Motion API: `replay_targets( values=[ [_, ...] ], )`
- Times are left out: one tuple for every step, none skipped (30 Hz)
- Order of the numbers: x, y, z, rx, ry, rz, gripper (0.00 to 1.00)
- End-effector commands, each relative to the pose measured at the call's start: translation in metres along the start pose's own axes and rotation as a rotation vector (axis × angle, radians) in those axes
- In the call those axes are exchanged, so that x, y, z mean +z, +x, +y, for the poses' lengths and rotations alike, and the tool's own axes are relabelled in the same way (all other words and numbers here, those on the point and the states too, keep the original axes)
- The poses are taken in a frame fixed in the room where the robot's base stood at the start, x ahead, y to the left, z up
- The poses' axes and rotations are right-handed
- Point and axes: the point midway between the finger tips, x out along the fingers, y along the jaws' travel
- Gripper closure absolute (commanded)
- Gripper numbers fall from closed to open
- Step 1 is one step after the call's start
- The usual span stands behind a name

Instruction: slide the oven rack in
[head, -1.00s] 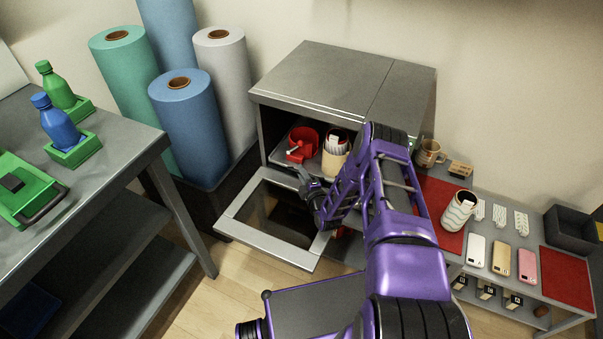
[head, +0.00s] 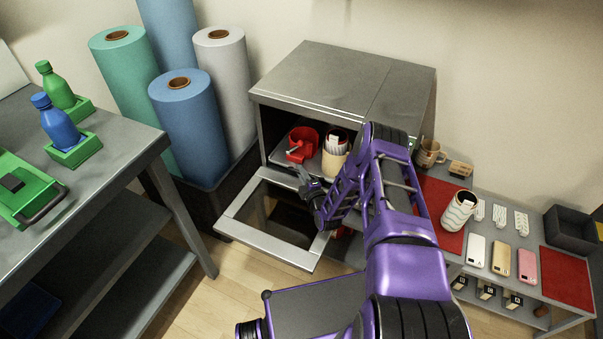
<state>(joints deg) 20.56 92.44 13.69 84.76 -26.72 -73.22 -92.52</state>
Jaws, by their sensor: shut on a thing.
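The grey oven (head: 335,80) stands against the wall with its door (head: 272,220) folded down. The oven rack (head: 281,157) shows as a grey surface low in the opening. My gripper (head: 304,178) is at the rack's front edge, above the open door, and is shut on the rack. My purple arm hides the right part of the opening and of the rack, and the exact grip is small and partly hidden.
Several fabric rolls (head: 190,125) stand in a dark bin left of the oven. A grey workbench (head: 115,140) is at the left. A low table right of the oven holds a patterned mug (head: 458,210), a brown mug (head: 430,153) and phone cases (head: 500,259).

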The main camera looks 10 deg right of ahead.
Motion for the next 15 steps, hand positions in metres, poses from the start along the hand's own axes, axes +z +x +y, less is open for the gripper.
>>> replay_targets(
  values=[
    [0.001, 0.0, 0.001, 0.002, -0.001, -0.001, 1.0],
    [0.001, 0.0, 0.001, 0.002, -0.001, -0.001, 1.0],
    [0.001, 0.0, 0.001, 0.002, -0.001, -0.001, 1.0],
    [0.001, 0.0, 0.001, 0.002, -0.001, -0.001, 1.0],
    [0.001, 0.0, 0.001, 0.002, -0.001, -0.001, 1.0],
    [0.001, 0.0, 0.001, 0.002, -0.001, -0.001, 1.0],
    [0.001, 0.0, 0.001, 0.002, -0.001, -0.001, 1.0],
    [0.001, 0.0, 0.001, 0.002, -0.001, -0.001, 1.0],
    [0.001, 0.0, 0.001, 0.002, -0.001, -0.001, 1.0],
    [0.002, 0.001, 0.001, 0.002, -0.001, -0.001, 1.0],
    [0.003, 0.002, 0.001, 0.003, -0.002, -0.001, 1.0],
    [0.004, 0.004, 0.002, 0.003, -0.002, -0.001, 1.0],
    [0.007, 0.006, 0.002, 0.003, -0.002, -0.001, 1.0],
    [0.009, 0.008, 0.003, 0.004, -0.003, -0.001, 1.0],
    [0.012, 0.011, 0.004, 0.003, -0.003, -0.001, 1.0]
  ],
)
